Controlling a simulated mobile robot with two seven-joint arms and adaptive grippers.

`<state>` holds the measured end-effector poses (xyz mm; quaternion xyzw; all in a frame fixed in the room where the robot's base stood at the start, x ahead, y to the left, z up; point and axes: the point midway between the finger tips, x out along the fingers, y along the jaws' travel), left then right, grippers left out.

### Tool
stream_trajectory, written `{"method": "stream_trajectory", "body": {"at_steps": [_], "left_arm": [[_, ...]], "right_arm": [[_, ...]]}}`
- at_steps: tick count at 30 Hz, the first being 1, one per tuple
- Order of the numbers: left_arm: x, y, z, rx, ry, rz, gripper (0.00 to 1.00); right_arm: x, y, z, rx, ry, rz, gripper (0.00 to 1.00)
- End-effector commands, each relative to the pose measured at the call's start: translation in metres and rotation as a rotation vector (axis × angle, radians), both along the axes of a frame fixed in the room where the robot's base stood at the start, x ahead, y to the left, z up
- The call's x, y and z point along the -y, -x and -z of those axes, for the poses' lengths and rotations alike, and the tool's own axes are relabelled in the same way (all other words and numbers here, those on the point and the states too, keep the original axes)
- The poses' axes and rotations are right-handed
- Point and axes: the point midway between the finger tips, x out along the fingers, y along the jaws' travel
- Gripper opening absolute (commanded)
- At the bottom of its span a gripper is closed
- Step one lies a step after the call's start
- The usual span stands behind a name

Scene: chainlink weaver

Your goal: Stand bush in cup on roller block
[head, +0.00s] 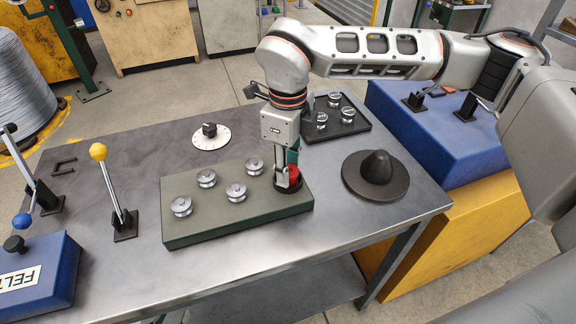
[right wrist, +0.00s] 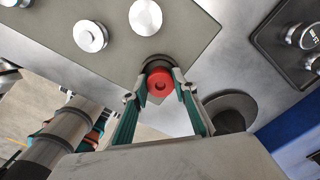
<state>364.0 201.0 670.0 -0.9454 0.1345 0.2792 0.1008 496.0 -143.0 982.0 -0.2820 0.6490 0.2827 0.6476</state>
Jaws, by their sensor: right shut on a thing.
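The red bush (right wrist: 160,82) is between the fingertips of my right gripper (right wrist: 159,88), which is shut on it. In the head view, a little red of the bush (head: 294,173) shows beside the right gripper (head: 288,183); the fingers hide the rest. The black cup (head: 292,200) is at the right end of the dark green roller block (head: 215,232). The gripper points down over the cup. In the right wrist view, the cup's dark rim (right wrist: 155,61) shows behind the bush. I cannot tell whether the bush is inside the cup or just above it. My left gripper is not in clear view.
Several metal rollers (head: 236,192) stand on the block. A black cone on a disc (head: 376,172) is to the right. A dark tray (head: 350,130) with metal pieces and a white dial (head: 211,136) lie behind. A yellow-knobbed lever (head: 113,185) stands left.

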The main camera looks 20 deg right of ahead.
Motion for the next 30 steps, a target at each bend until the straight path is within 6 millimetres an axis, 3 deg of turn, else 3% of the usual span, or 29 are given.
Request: {"method": "stream_trajectory", "body": {"at_steps": [8,9,11,23,30], "left_arm": [[0.0,0.001,0.004,-0.004,-0.001,0.0,0.34],[0.0,0.001,0.005,-0.004,-0.001,0.0,0.34],[0.0,0.002,0.005,-0.006,-0.001,0.0,0.34],[-0.001,0.002,0.004,-0.006,-0.001,0.0,0.34],[0.0,0.001,0.004,-0.003,-0.001,0.0,0.34]], "right_arm": [[0.0,0.0,0.003,0.001,0.0,0.0,0.03],[0.0,0.0,0.003,0.001,0.0,0.0,0.3],[0.0,0.0,0.002,0.001,0.0,0.0,0.44],[0.0,0.0,0.0,0.001,0.0,0.0,0.44],[0.0,-0.002,-0.029,0.007,0.0,-0.001,0.44]]}}
